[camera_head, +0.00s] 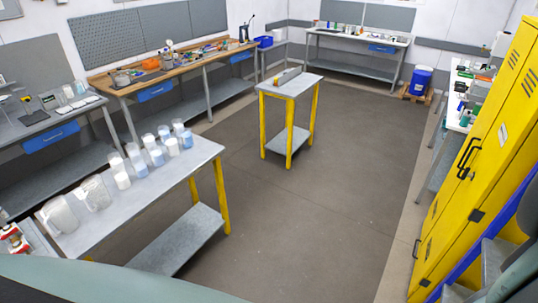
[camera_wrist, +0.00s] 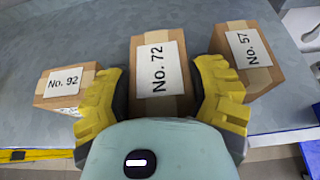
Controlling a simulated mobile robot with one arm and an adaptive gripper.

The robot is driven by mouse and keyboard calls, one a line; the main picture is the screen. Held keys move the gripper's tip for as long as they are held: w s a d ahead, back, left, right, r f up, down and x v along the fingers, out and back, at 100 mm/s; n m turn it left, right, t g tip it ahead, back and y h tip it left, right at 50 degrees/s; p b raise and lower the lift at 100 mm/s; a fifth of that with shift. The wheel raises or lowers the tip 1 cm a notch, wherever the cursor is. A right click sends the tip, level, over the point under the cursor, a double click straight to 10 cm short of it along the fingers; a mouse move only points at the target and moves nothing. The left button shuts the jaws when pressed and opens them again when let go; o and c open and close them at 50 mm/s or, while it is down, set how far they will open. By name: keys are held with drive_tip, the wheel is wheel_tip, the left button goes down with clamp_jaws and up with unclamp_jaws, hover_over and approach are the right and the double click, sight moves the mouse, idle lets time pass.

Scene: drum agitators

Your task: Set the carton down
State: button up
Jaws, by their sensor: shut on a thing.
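In the wrist view, a brown carton labelled No. 72 (camera_wrist: 158,62) stands between the yellow fingers of my gripper (camera_wrist: 160,88). The fingers are shut on its two sides. A grey tabletop (camera_wrist: 75,38) shows behind and below it. I cannot tell whether the carton's base touches this surface. Carton No. 92 (camera_wrist: 66,86) is to the left, beside the left finger. Carton No. 57 (camera_wrist: 250,55) is to the right, close to the right finger. The cartons and my gripper do not show in the head view.
In the head view, a bench with clear beakers (camera_head: 158,157) stands at left. A small yellow-legged table (camera_head: 293,86) stands mid-room, and a yellow cabinet (camera_head: 490,150) is at right. The floor (camera_head: 300,215) between is clear. In the wrist view, the table's near edge runs below the cartons.

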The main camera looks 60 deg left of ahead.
drive_tip(key=shift+f+p, duration=0.45)
drive_tip(key=shift+f, duration=0.9)
drive_tip(key=shift+f, duration=0.1)
drive_tip(key=o, duration=1.4)
drive_tip(key=b+v, duration=0.3)
drive_tip(key=v, duration=0.1)
drive_tip(key=shift+p+v, duration=2.55)
drive_tip(key=shift+v, duration=1.5)
drive_tip(key=shift+w, duration=0.15)
